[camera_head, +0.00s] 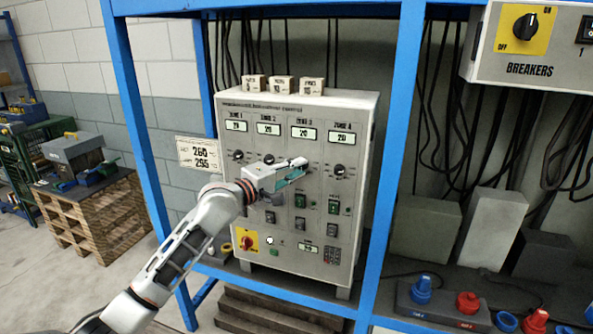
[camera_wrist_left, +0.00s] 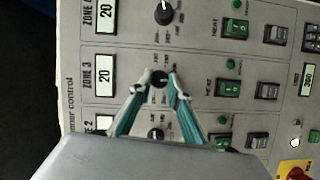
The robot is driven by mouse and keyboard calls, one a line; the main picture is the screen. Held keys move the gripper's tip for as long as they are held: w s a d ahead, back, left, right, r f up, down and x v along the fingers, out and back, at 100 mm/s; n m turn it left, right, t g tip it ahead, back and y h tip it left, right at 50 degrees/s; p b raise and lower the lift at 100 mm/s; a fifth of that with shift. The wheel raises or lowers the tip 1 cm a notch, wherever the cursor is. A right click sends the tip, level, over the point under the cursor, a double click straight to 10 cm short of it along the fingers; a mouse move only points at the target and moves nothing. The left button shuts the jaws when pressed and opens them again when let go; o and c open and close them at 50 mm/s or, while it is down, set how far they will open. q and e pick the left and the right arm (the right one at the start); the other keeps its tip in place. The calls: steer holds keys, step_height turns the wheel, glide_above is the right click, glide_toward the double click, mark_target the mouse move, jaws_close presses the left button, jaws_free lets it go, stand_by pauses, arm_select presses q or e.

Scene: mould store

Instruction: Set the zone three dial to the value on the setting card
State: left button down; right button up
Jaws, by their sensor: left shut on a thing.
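The zone three dial (camera_wrist_left: 159,79) is a small black knob beside a display (camera_wrist_left: 105,72) reading 20 in the left wrist view. My left gripper (camera_wrist_left: 160,76) is shut on this dial, one fingertip on each side. In the head view the gripper (camera_head: 302,163) reaches the control cabinet (camera_head: 357,112) from the left and hides that dial; the zone three display (camera_head: 303,133) above it shows 20. The setting card (camera_head: 198,153) hangs left of the cabinet, with large figures that look like 260 and 255; its smaller print is unclear. My right gripper is out of view.
The zone four dial (camera_wrist_left: 163,12) and zone two dial (camera_wrist_left: 155,134) lie close on either side. Green and black switches sit below the dials. Blue frame posts (camera_head: 392,170) flank the cabinet. A red and yellow switch (camera_head: 247,240) is at its lower left.

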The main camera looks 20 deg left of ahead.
arm_select(q)
steer(key=shift+d+r+m+g+y, duration=0.1)
steer(key=shift+m+g+y, duration=0.55)
steer(key=shift+m, duration=1.1)
steer(key=shift+d+r+m+g+y, duration=0.1)
steer(key=shift+m+g+y, duration=0.1)
steer(key=shift+m+y, duration=1.25)
steer(key=shift+d+r+m+g+y, duration=0.1)
steer(key=shift+m+g+y, duration=0.4)
steer(key=shift+m, duration=1.6)
steer(key=c, duration=1.9)
jaws_free()
